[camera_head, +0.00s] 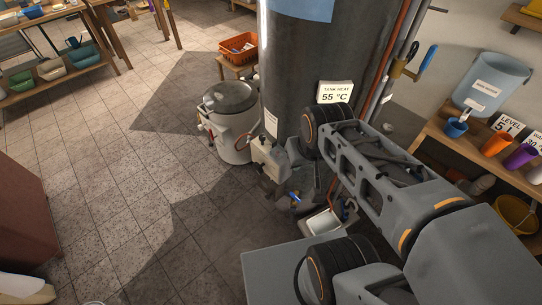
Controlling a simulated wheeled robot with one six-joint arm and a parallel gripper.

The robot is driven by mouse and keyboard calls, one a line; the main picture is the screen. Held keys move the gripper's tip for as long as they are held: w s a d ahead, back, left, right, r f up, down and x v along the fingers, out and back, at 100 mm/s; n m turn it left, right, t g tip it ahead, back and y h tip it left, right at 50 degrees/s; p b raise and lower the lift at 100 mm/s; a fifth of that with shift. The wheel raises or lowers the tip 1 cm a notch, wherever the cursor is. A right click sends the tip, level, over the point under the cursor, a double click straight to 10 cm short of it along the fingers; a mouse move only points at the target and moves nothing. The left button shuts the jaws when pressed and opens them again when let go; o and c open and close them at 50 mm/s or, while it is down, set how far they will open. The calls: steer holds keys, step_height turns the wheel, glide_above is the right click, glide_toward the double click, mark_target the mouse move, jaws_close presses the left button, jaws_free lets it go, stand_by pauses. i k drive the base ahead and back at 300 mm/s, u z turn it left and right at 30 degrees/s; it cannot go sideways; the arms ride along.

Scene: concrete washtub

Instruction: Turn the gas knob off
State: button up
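A tall dark grey tank (300,60) stands at the centre, with a sign (334,92) reading "TANK HEAT 55 °C". A pale boxy unit (268,154) sits low on the tank's front; it looks like the gas control. I cannot make out its knob or the knob's setting. My arm reaches in from the lower right, and its wrist is against the view of the tank's lower part. My gripper (302,178) appears just below the wrist, close to the right of the pale unit. Its fingers are too small and dark to read, and I cannot tell whether it touches anything.
A small brass fitting with a blue handle (295,198) is low by the tank, with a pale bin (322,223) nearby. A white lidded drum (232,120) stands left. A blue-handled valve (428,60) is on pipes at right.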

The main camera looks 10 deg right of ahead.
mark_target(262, 137)
steer(key=u, duration=1.75)
steer(key=i, duration=2.15)
steer(key=z, duration=3.75)
